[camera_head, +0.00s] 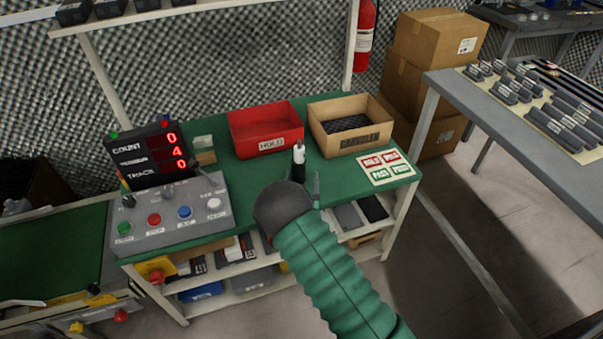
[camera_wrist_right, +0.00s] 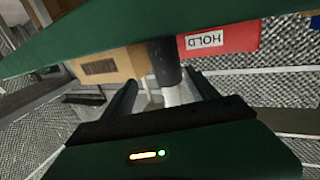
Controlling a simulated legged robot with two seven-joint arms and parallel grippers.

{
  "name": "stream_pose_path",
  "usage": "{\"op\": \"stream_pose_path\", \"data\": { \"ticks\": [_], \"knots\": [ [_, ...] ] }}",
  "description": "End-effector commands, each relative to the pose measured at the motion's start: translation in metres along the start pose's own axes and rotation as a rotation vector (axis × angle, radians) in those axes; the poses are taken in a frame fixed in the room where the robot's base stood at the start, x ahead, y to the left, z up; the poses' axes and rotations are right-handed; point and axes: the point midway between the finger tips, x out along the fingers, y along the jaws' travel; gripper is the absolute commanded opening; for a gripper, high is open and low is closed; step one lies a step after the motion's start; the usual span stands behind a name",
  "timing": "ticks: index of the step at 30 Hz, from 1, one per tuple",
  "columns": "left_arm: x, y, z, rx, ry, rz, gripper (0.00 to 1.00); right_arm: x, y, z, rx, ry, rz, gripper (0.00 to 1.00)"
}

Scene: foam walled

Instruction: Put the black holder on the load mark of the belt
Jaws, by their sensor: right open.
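The black holder (camera_head: 298,172) stands upright on the green table, with a white piece at its top. It also shows upside down in the right wrist view (camera_wrist_right: 166,62), with its white end pointing down between the fingers. My right gripper (camera_head: 306,183) is open around or just beside the holder; I cannot tell whether it touches. Its two fingers show apart in the right wrist view (camera_wrist_right: 163,84). The green belt (camera_head: 50,250) is at the left edge of the head view. I cannot make out its load mark. My left gripper is out of view.
A red HOLD bin (camera_head: 254,147) and a brown bin (camera_head: 360,142) stand behind the holder. A pass/hold card (camera_head: 387,168) is at the right.

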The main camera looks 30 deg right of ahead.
Motion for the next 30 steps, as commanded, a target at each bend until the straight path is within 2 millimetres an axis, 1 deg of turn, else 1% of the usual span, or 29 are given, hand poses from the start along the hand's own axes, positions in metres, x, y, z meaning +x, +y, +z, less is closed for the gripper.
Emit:
{"op": "stream_pose_path", "data": {
  "ticks": [1, 3, 6, 9, 14, 27, 29, 30],
  "knots": [
    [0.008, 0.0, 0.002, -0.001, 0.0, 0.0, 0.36, 0.008, -0.004, 0.006, 0.001, 0.003, -0.001, 0.67],
    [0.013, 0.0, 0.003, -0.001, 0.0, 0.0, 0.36, 0.021, -0.007, 0.009, 0.001, 0.004, -0.002, 0.67],
    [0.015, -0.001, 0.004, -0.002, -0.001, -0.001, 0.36, 0.036, -0.005, 0.008, 0.002, 0.002, 0.0, 0.67],
    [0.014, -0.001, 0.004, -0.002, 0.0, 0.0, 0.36, 0.042, -0.004, 0.007, 0.001, -0.001, -0.002, 0.67],
    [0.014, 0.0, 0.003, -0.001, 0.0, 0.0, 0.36, 0.042, -0.004, 0.007, 0.002, -0.002, -0.002, 0.67],
    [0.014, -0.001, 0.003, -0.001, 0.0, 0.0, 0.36, 0.041, -0.004, 0.006, 0.002, 0.0, -0.002, 0.1],
    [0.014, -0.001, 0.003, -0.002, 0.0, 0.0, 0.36, 0.041, -0.004, 0.006, 0.002, 0.0, -0.001, 0.02],
    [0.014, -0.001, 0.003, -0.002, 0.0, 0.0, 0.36, 0.041, -0.004, 0.006, 0.002, 0.0, -0.001, 0.0]
  ]
}}
